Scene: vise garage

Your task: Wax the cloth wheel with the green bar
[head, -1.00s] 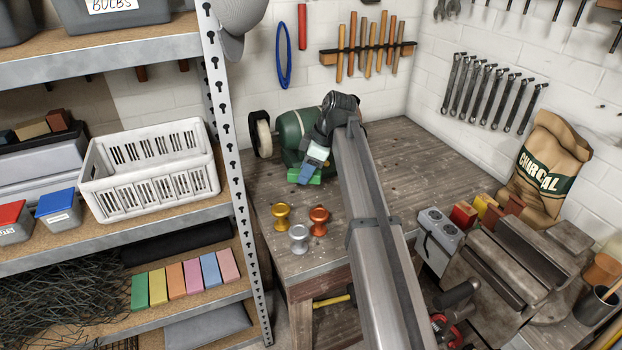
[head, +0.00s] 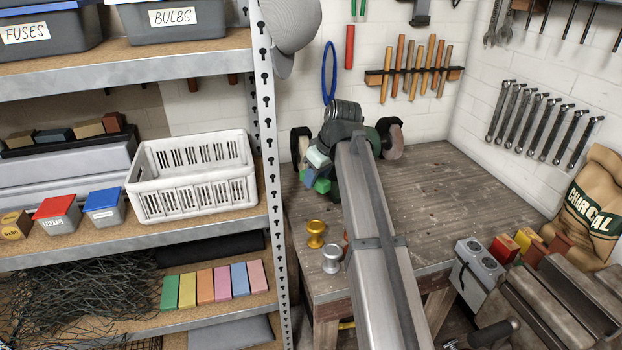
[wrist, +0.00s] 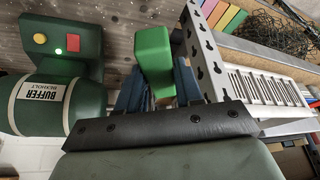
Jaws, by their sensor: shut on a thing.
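My gripper (wrist: 158,88) is shut on the green bar (wrist: 154,55), which sticks out beyond its blue fingers. In the head view the bar (head: 322,186) is at the left front of the green buffer (head: 371,138), above the bench. A wheel (head: 299,145) shows at the buffer's left end, beside my gripper and partly hidden. It looked pale in the earlier head frame; I cannot tell whether the bar touches it. Another wheel (head: 394,143) is at the right end. In the wrist view the buffer's body (wrist: 55,105) has a lit green light and no wheel shows.
A shelf upright (head: 268,150) stands close to the left of my gripper, with a white basket (head: 190,200) beyond it. Gold (head: 315,234) and silver (head: 331,259) spools stand on the front of the bench. The bench (head: 440,200) is clear to the right.

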